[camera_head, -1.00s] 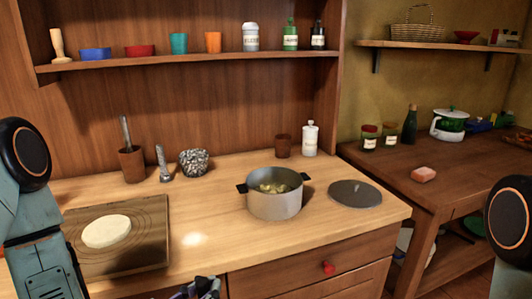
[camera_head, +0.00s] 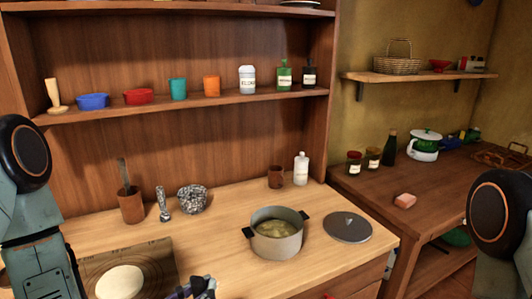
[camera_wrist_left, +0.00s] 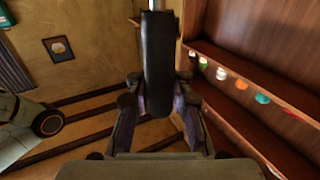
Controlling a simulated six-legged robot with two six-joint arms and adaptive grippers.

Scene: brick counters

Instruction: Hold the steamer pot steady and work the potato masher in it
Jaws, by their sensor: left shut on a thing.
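The steamer pot (camera_head: 277,246), grey with two dark side handles, stands open on the wooden counter with yellowish pieces inside. Its round grey lid (camera_head: 348,227) lies to its right. My left gripper (camera_head: 195,287) shows at the bottom edge of the head view, in front and left of the pot and apart from it. In the left wrist view its fingers (camera_wrist_left: 160,108) are closed on a long black handle (camera_wrist_left: 158,60), which looks like the potato masher's; its far end is cut off. My right gripper is out of view; nothing holds the pot.
A board (camera_head: 160,262) with a pale round of dough (camera_head: 120,283) lies left of the pot. Behind stand a brown cup with a tool (camera_head: 130,207), a speckled mortar (camera_head: 192,199), a brown mug (camera_head: 276,177) and a white bottle (camera_head: 301,169). Counter around the pot is clear.

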